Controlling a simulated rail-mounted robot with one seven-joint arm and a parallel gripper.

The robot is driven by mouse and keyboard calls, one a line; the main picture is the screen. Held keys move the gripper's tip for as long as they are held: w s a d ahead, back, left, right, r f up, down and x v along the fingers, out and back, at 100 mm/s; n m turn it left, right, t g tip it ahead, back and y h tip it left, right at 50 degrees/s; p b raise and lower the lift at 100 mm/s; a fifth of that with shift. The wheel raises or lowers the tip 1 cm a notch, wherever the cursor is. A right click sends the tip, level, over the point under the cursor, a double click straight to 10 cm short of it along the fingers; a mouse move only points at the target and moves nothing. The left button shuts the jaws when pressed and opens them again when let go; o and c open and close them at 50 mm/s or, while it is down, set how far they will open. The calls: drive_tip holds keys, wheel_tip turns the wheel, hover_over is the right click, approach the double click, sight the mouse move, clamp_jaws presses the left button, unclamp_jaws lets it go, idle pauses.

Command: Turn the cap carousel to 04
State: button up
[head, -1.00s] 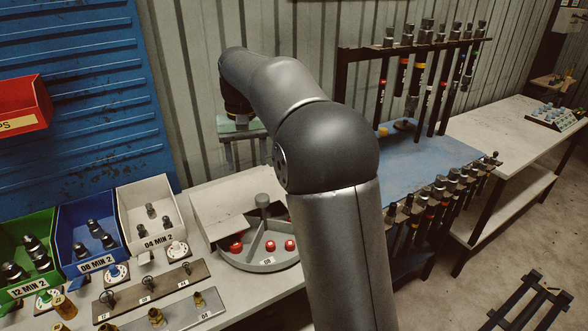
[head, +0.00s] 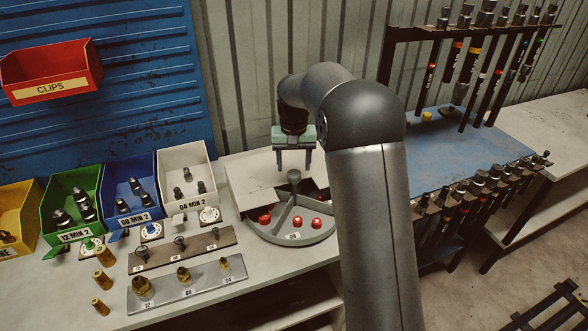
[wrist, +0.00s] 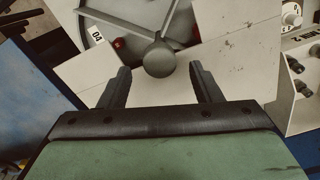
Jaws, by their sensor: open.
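The cap carousel (head: 270,238) is a round grey tray with dividers and a grey centre knob (head: 294,176) on a post. Its front label (head: 294,237) appears to read 08, and red caps (head: 301,222) sit in the front compartments. In the wrist view a label 04 (wrist: 97,38) shows on the rim, left of the knob (wrist: 159,58). My gripper (head: 294,166) points down just above the knob in the head view. Its fingers are open and empty, one to each side of the knob in the wrist view. White panels hide the carousel's back part.
A white panel (head: 250,177) lies beside and over the carousel. Left of it stand bins, including the white one (head: 188,193), and fitting racks (head: 185,285). The red clips bin (head: 50,72) hangs on the blue wall.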

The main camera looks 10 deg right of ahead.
sight(294, 173)
drive_tip(key=shift+f, duration=1.75)
clamp_jaws()
